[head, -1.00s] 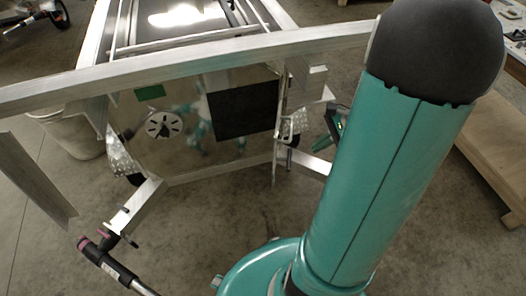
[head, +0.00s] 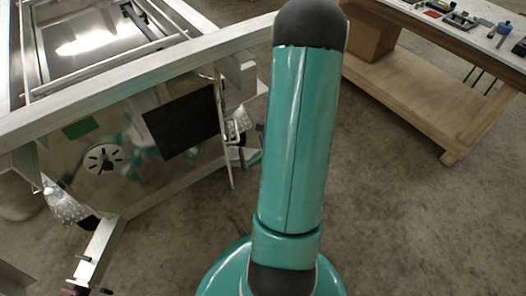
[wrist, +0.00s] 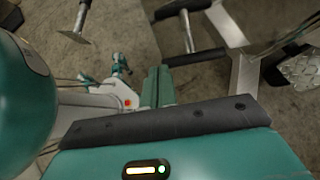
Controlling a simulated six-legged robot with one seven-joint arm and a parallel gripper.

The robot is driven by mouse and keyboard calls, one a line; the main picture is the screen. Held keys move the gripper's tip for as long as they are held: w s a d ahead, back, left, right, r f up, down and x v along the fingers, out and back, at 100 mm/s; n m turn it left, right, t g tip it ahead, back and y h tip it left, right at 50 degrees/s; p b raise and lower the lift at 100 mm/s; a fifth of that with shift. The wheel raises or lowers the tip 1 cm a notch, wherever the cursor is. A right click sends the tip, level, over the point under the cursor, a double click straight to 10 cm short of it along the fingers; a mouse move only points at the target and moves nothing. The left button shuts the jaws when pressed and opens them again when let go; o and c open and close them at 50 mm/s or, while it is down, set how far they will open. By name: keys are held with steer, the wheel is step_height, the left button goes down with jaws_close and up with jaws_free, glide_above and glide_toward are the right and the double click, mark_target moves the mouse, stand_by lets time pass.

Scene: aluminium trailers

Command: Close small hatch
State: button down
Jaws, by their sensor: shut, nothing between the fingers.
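The trailer's end panel (head: 100,185) is at the left in the head view, with a dark rectangular opening (head: 185,124) in it. The small hatch (head: 224,138) appears as a thin light plate seen nearly edge-on at the opening's right side; it stands open, swung out from the panel. My gripper (wrist: 158,72) shows in the wrist view as two teal fingers together, with nothing between them. In the head view my arm hides most of the gripper; a teal part shows just right of the hatch. I cannot tell whether it touches the hatch.
The trailer's metal frame rail (head: 140,75) crosses above the panel. A round vent (head: 103,158) is on the panel. A metal leg (head: 95,255) projects at lower left. A wooden workbench (head: 430,100) with tools stands at upper right. The concrete floor between is clear.

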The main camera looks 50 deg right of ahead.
steer(key=w+a, duration=0.3)
steer(key=shift+w+a+f, duration=0.1)
steer(key=shift+a+f, duration=0.2)
steer(key=shift+a, duration=0.05)
steer(key=shift+w+a, duration=0.2)
